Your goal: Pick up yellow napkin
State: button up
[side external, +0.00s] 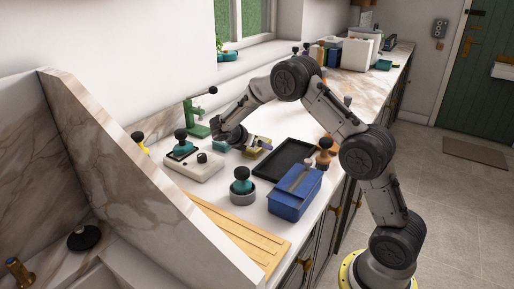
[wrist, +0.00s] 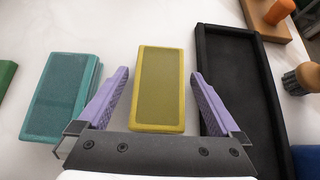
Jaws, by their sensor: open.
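The yellow napkin (wrist: 160,88) looks like a flat, thick rectangular pad with an olive top and yellow edges. It lies on the white counter in the middle of the wrist view. In the side external view the yellow napkin (side external: 253,153) is small and partly hidden by my gripper (side external: 260,144). In the wrist view my gripper (wrist: 160,76) is open, with one purple finger on each side of the napkin. Gaps show between the fingers and the napkin, and nothing is held. I cannot tell the fingers' exact height over the counter.
A teal pad (wrist: 66,95) lies just left of the left finger. A black tray (wrist: 241,80) lies close to the right finger. A blue box (side external: 296,194), a black-knobbed teal stamp (side external: 241,184) and a wooden-handled tool (side external: 324,153) stand nearby on the counter.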

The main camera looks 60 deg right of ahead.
jog(key=shift+d+f, duration=0.2)
jog(key=shift+d, duration=0.1)
jog(key=c, duration=1.3)
jog(key=shift+o, duration=0.2)
jog(key=shift+r, duration=0.15)
